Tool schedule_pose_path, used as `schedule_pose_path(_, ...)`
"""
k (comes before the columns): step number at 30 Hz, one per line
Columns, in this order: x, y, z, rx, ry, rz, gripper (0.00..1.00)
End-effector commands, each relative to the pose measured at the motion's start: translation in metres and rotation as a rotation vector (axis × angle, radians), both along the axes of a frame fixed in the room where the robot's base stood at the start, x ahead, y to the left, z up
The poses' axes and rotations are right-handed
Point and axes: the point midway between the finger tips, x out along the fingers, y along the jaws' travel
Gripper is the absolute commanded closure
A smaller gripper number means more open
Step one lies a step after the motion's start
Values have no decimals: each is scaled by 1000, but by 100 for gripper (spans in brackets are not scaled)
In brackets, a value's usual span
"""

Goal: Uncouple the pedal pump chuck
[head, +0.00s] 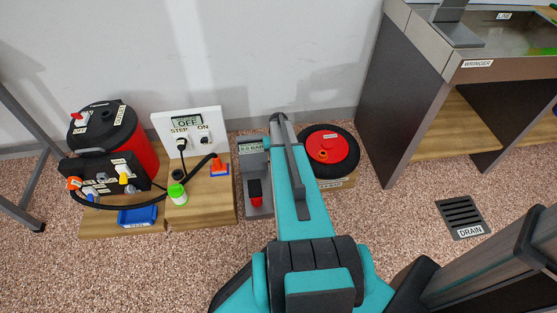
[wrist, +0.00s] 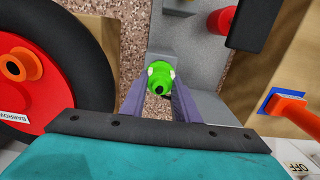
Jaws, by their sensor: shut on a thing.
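In the wrist view my gripper (wrist: 160,72) is shut on a green chuck (wrist: 160,82), with one pale fingertip on each side of it. The chuck is at a grey block (wrist: 158,57) beside the pedal pump; whether it is seated there or free I cannot tell. The grey pedal pump (wrist: 206,65) lies to the right, with a red part (wrist: 221,20) and a black pedal. In the head view the pump (head: 256,207) stands on the floor with a 0.0 BAR gauge (head: 251,147). My arm hides the chuck and fingertips there.
A barrow wheel (head: 328,148) with red rim and black tyre lies right of the pump; it also fills the left of the wrist view (wrist: 30,95). Floor in front is clear.

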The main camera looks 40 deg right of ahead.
Motion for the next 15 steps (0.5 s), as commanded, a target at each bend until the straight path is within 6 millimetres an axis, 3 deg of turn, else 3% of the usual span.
schedule_pose_path(9,0,0,-6,0,0,0,100)
schedule_pose_path(10,0,0,-6,0,0,0,70)
schedule_pose_path(13,0,0,-5,0,0,0,53)
schedule_pose_path(15,0,0,-5,0,0,0,50)
